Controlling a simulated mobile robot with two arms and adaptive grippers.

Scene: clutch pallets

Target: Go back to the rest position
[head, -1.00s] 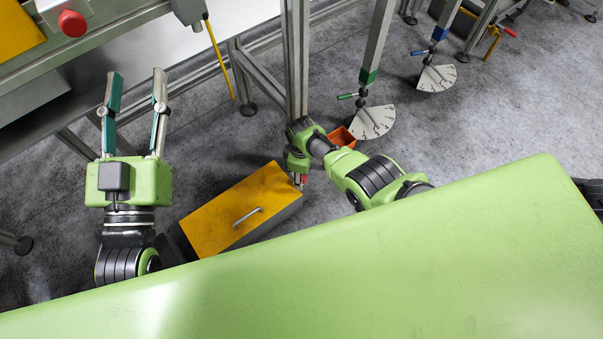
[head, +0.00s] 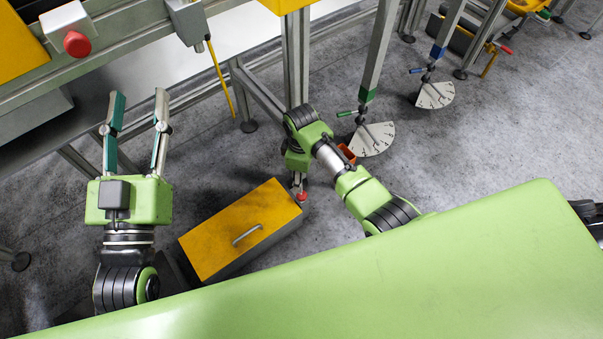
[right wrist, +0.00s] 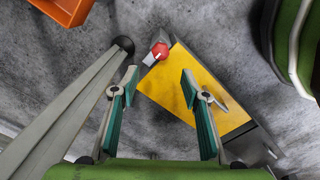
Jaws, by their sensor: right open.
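My left gripper (head: 137,140) is open and empty at the left of the head view, its two teal-padded fingers pointing up the picture, in front of the metal workbench frame. My right arm reaches in from the lower right in the head view; its gripper is hidden there behind the green wrist. In the right wrist view my right gripper (right wrist: 160,85) is open with nothing between its fingers. Past its fingertips are the yellow-topped box (right wrist: 205,90) and a red knob (right wrist: 159,51). The box (head: 215,245) lies on the floor in the head view.
A metal bench frame (head: 296,65) stands close by my right arm. Levers with white dial plates (head: 372,138) stand right of it. An orange bin (right wrist: 66,8) is near the right wrist. A red button (head: 77,44) is at upper left.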

